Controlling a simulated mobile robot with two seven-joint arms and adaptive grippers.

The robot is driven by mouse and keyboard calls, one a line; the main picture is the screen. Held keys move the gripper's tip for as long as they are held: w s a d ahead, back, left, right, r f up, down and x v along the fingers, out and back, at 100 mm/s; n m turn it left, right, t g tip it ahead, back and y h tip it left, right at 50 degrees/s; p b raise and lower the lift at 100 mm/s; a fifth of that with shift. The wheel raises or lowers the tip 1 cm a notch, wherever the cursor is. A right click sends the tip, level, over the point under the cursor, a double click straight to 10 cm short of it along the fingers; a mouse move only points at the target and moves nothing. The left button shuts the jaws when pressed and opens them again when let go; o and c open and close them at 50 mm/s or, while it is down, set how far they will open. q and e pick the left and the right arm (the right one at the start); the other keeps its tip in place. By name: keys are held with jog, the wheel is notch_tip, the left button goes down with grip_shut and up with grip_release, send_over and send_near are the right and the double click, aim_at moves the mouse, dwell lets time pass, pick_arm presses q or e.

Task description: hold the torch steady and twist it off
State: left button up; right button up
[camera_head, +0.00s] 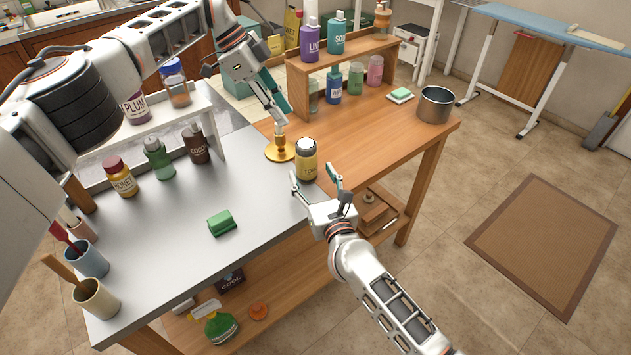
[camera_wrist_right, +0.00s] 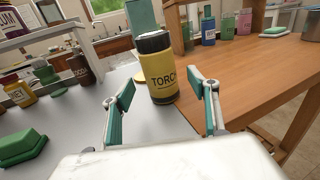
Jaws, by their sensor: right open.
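The torch (camera_head: 306,167) is a yellow cylinder with a black cap and a pale top. It stands upright on the worktop near its front edge. It also shows in the right wrist view (camera_wrist_right: 161,75), with its label facing me. My right gripper (camera_head: 314,180) is open, with its fingers on either side of the torch's near side and apart from it. My left gripper (camera_head: 276,116) points down behind the torch, just above a brass candlestick (camera_head: 280,151) with a short pale candle. Its finger gap is too small to make out.
A green block (camera_head: 221,222) lies on the grey worktop (camera_head: 185,262). Several bottles stand at the left and on a wooden shelf (camera_head: 345,55). A metal pot (camera_head: 434,105) and a soap dish (camera_head: 400,98) stand at the right. The wood between torch and pot is clear.

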aim_at(310, 170)
jog(key=shift+x, duration=2.75)
jog(key=c, duration=1.3)
jog(key=shift+o, duration=0.9)
